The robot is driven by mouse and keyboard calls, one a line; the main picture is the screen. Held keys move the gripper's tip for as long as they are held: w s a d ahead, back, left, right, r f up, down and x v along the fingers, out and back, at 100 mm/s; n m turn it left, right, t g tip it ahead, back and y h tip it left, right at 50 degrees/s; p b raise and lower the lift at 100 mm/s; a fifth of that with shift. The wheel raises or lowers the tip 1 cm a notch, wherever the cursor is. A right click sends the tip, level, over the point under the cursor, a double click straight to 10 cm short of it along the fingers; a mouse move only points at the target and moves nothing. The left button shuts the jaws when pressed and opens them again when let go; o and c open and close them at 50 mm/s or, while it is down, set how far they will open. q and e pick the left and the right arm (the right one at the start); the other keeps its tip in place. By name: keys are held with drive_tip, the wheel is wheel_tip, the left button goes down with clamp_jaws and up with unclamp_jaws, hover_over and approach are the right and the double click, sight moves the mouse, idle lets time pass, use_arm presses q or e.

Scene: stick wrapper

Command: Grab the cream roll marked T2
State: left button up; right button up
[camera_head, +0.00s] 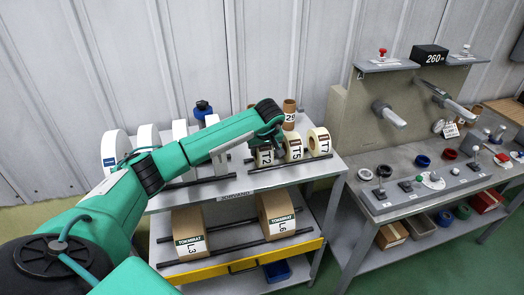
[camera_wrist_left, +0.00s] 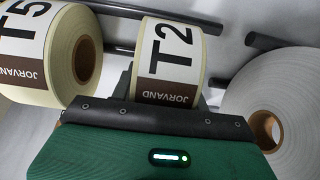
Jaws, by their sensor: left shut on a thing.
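The cream roll marked T2 (camera_head: 265,157) is at the left end of a short row of cream rolls on the upper shelf, partly hidden by my arm in the head view. In the left wrist view the T2 roll (camera_wrist_left: 172,60) is between my jaws, its label upside down. My left gripper (camera_head: 267,146) is shut on it from above; its fingers (camera_wrist_left: 166,92) are mostly hidden by the roll and my gripper body. I cannot tell whether the roll rests on the rods or is just above them. My right gripper is not in view.
The T5 roll (camera_head: 293,148) stands close beside T2, with the T7 roll (camera_head: 319,142) further right. Large white rolls (camera_head: 115,150) stand to the left. A grey bench with a machine (camera_head: 375,125) is at right.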

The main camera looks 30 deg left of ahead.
use_arm(q)
wheel_tip(320, 180, up, 20)
drive_tip(key=b, duration=0.5)
drive_tip(key=shift+f, duration=0.1)
idle(0.9)
